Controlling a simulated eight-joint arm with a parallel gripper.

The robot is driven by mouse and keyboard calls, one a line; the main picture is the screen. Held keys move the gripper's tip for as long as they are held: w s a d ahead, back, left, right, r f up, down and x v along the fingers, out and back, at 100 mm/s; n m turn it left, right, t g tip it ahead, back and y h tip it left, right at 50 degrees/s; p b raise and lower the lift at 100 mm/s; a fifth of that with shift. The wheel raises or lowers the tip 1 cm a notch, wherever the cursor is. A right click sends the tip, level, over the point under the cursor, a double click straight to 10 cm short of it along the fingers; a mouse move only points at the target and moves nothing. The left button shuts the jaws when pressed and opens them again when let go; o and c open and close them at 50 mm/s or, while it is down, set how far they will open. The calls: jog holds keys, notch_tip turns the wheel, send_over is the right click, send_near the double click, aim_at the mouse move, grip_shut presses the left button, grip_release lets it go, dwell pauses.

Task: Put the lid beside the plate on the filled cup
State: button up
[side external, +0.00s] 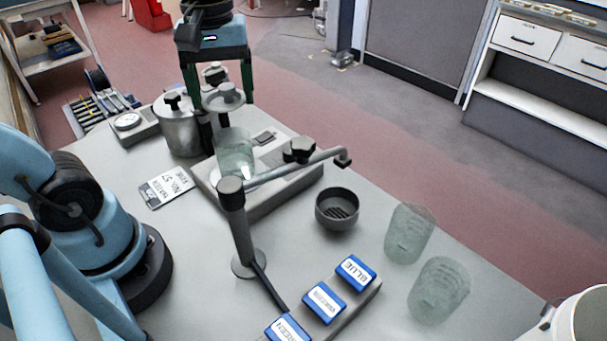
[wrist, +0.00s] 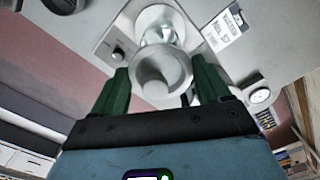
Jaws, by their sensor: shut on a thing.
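My gripper (side external: 222,108) is shut on a grey round lid (side external: 224,98) and holds it in the air. In the wrist view the lid (wrist: 163,74) sits between the green fingertips (wrist: 163,68). A clear glass cup (side external: 235,152) stands upright on the plate (side external: 284,194), a low grey box with a black knob. The lid is above the cup and appears apart from it. In the wrist view the lid hides part of the cup (wrist: 158,33), and the plate (wrist: 114,38) lies beyond it. I cannot make out the cup's fill level.
A metal canister (side external: 180,134) and a dial gauge (side external: 127,121) stand behind the plate. A stand with a bent arm (side external: 233,195) rises close in front. A dark bowl (side external: 337,209), two glass cups (side external: 409,235) (side external: 438,290) and blue labelled blocks (side external: 324,302) are to the right.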

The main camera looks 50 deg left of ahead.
jog(key=shift+f, duration=3)
jog(key=shift+f, duration=0.55)
jog(key=o, duration=1)
jog(key=shift+r, duration=0.1)
jog(key=shift+r, duration=3.45)
jog(key=shift+f, duration=2.9)
